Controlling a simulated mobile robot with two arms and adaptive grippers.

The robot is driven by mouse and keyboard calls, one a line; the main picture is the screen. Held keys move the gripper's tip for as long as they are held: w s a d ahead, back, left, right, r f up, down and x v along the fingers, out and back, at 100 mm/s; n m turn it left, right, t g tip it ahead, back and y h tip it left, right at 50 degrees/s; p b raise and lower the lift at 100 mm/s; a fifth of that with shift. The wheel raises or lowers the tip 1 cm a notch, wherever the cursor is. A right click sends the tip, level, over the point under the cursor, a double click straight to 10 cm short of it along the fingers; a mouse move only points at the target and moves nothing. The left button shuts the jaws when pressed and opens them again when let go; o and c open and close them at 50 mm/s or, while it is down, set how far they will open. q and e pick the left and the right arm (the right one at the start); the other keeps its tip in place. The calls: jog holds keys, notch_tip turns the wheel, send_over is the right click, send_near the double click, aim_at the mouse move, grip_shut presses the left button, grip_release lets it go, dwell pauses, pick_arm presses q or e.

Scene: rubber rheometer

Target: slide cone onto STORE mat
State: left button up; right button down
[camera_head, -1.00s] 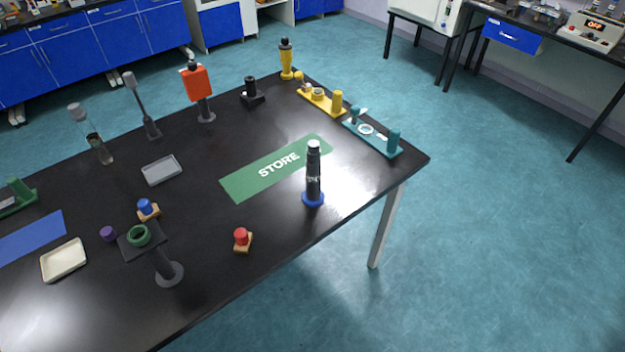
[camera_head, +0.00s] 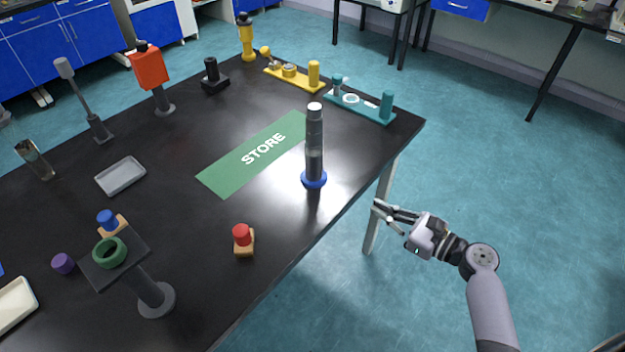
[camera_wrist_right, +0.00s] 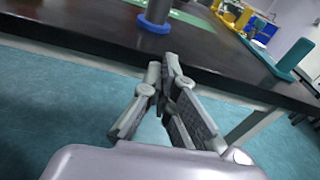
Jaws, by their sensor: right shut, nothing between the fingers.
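The green STORE mat (camera_head: 222,178) lies flat on the black table. A tall, dark upright piece (camera_head: 314,150) with a pale top and a round blue base stands near the table's front right edge, beside the mat. No piece has a plain cone shape, so I cannot tell if this is the cone. Its blue base shows at the top of the right wrist view (camera_wrist_right: 153,23). My right gripper (camera_head: 376,207) is shut and empty, off the table's front right edge and apart from the tall piece. Its fingertips (camera_wrist_right: 165,65) point toward the table. My left gripper is out of view.
A red-topped piece (camera_head: 242,237) stands near the front edge. A teal rack (camera_head: 362,108) and yellow rack (camera_head: 293,77) stand at the back right. A stand with a green ring (camera_head: 109,252) is at the front left. A grey tray (camera_head: 120,176) lies left of the mat.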

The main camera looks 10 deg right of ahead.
notch_tip(320, 180, up, 4)
jog(key=y, duration=0.1)
pick_arm(q)
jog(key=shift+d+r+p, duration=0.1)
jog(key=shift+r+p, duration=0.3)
jog(key=shift+p, duration=0.25)
pick_arm(e)
send_near(321, 166)
jog(key=shift+m+t, duration=0.3)
jog(key=x, duration=0.7)
jog(key=shift+f, duration=0.3)
